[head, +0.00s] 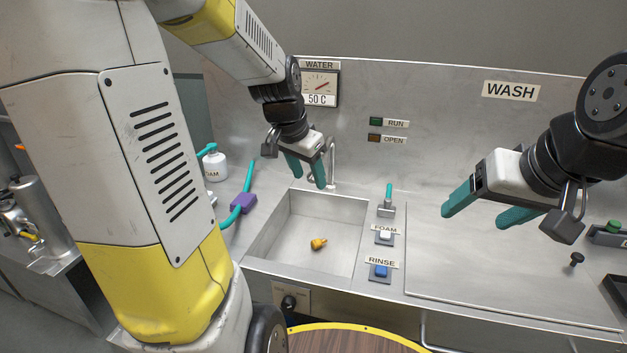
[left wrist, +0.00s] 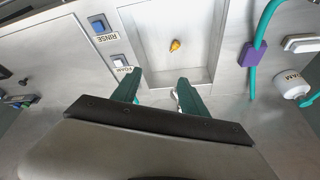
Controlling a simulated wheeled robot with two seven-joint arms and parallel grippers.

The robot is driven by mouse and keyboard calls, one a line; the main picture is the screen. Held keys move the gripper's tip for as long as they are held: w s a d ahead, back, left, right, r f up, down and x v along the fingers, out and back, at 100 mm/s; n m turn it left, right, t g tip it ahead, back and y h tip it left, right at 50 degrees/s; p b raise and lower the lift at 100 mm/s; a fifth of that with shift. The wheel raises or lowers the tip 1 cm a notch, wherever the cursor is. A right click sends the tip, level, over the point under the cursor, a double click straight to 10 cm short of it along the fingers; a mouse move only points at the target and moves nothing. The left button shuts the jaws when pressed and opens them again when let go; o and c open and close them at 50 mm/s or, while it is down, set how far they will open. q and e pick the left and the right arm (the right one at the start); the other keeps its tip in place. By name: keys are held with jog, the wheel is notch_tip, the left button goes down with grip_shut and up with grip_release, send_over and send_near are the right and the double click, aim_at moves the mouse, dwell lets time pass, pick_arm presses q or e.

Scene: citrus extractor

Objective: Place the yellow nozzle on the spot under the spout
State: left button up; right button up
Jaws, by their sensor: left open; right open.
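The yellow nozzle (head: 318,244) lies on the floor of the sink basin (head: 283,258), and it also shows in the left wrist view (left wrist: 175,45). A thin metal faucet spout (head: 332,165) stands at the back of the basin, partly hidden by my left gripper. My left gripper (head: 307,172) is open and empty, above the back of the basin and well apart from the nozzle. My right gripper (head: 478,208) is open and empty above the flat steel counter on the right. No marked spot under the spout can be made out.
The FOAM button (head: 385,237), RINSE button (head: 381,271) and a teal-handled lever (head: 388,195) stand right of the basin. A teal hose with a purple block (head: 243,203) and a white foam bottle (head: 215,165) stand left. The steel counter (head: 500,265) is mostly clear.

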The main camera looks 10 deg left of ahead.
pick_arm(q)
jog(key=s+d+r+n+t, duration=0.1)
jog(key=s+r+n, duration=0.1)
jog(key=s, duration=0.6)
jog(key=s+d+r+n, duration=0.2)
jog(key=s+r, duration=0.3)
jog(key=s, duration=0.3)
jog(key=shift+s+t+h, duration=0.25)
jog(key=shift+t+h, duration=0.15)
